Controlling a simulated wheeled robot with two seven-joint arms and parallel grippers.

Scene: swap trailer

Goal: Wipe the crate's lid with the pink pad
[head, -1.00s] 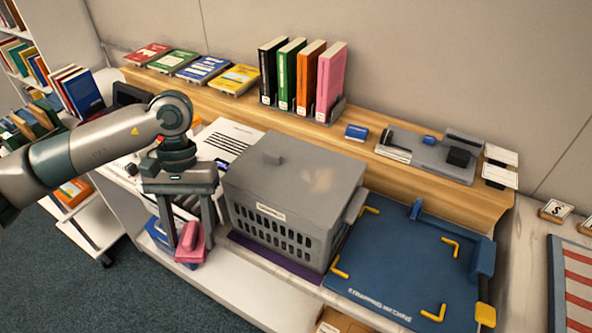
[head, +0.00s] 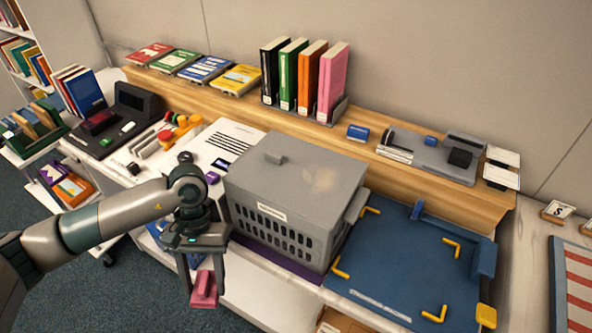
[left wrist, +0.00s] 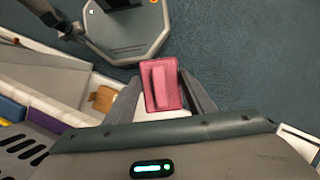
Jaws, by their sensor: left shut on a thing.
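The grey crate (head: 275,232) stands on the counter in the head view, with slotted sides and a flat grey lid (head: 290,165). The lid has a small raised handle and a pale tan smudge (head: 322,181) right of its middle. My left gripper (head: 204,287) is shut on the pink pad (head: 203,291) and points down, in front of the crate's left front corner. In the left wrist view the pink pad (left wrist: 162,85) sits between the fingers, over the floor. The pad is apart from the lid. My right gripper is not in view.
A blue tray (head: 385,262) with yellow corner marks lies right of the crate. Upright books (head: 302,80) stand on the wooden shelf behind it. A white printed box (head: 228,145) and office devices stand to its left.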

